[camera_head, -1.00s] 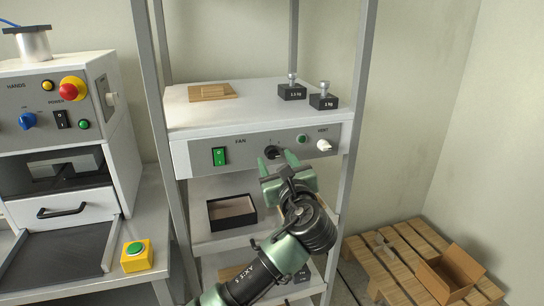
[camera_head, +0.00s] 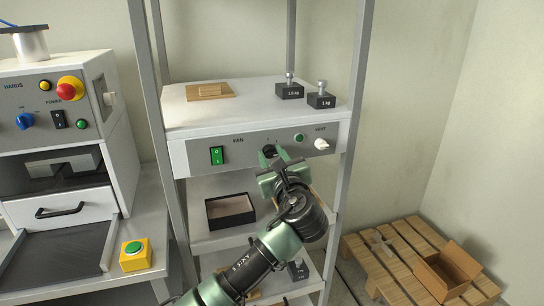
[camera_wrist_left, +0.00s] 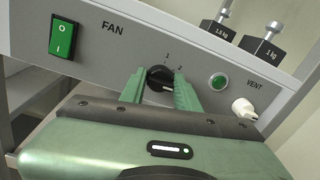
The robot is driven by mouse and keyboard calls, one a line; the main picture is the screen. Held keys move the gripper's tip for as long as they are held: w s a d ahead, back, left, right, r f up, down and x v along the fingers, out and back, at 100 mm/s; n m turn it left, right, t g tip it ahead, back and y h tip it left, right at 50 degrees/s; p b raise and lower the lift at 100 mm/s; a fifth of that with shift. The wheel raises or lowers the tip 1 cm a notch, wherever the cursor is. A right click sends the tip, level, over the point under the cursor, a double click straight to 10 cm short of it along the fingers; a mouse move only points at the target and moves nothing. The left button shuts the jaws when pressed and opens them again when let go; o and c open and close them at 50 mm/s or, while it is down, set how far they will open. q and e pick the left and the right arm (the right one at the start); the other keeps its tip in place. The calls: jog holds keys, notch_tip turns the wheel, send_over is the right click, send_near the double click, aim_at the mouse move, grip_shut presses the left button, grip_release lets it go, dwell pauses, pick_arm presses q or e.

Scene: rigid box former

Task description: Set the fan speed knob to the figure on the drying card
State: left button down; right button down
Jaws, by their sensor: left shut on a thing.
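The fan speed knob (camera_wrist_left: 158,77) is black, with a pale mark on its lower right, on the grey panel (camera_wrist_left: 105,50). The figures 1 and 2 are printed above it; any others are hidden by the gripper. In the head view the knob (camera_head: 268,151) is partly covered. My left gripper (camera_head: 271,157) is at the panel, with its green fingers on either side of the knob, shut on it; the wrist view also shows the gripper (camera_wrist_left: 160,88). I cannot make out a drying card in either view. My right gripper is not in view.
Right of the knob are a green button (camera_wrist_left: 218,81) and the white vent knob (camera_wrist_left: 244,108). The green fan switch (camera_wrist_left: 63,36) is to the left. Two black weights (camera_head: 321,100) and a wooden piece (camera_head: 210,91) rest on top. An open box (camera_head: 230,211) sits below.

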pick_arm(q)
jog(key=shift+f, duration=0.15)
jog(key=n, duration=0.4)
jog(key=shift+f+b, duration=0.15)
jog(key=shift+b, duration=0.25)
jog(key=shift+n+b, duration=0.9)
jog(key=shift+n, duration=1.4)
jog(key=shift+y, duration=0.3)
jog(key=c, duration=1.1)
grip_release()
jog(key=shift+a, duration=0.1)
jog(key=shift+o, duration=0.2)
jog(key=b+v, duration=0.1)
jog(key=v, duration=0.7)
